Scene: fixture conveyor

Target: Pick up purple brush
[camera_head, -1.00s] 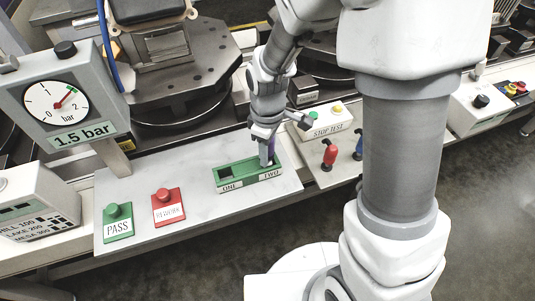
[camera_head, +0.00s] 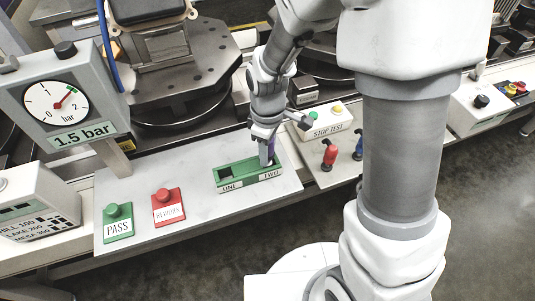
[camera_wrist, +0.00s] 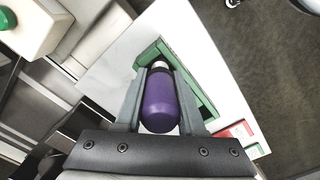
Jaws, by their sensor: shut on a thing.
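The purple brush (camera_wrist: 161,100) is between the two fingers of my gripper (camera_wrist: 160,95) in the wrist view, its rounded purple end toward the camera. The fingers are shut on it. In the head view my gripper (camera_head: 266,155) points down over the right end of the green holder (camera_head: 231,176), at the compartment labelled TWO. Only a sliver of purple shows there. The holder also shows behind the brush in the wrist view (camera_wrist: 203,97). The brush's lower end is hidden, so I cannot tell whether it is still inside the compartment. The compartment labelled ONE looks empty.
On the pale plate (camera_head: 140,185) stand a green PASS button (camera_head: 117,222) and a red REWORK button (camera_head: 167,206). A STOP TEST box (camera_head: 328,122) and a red-handled tool (camera_head: 329,155) stand right of my gripper. A pressure gauge (camera_head: 62,101) stands left.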

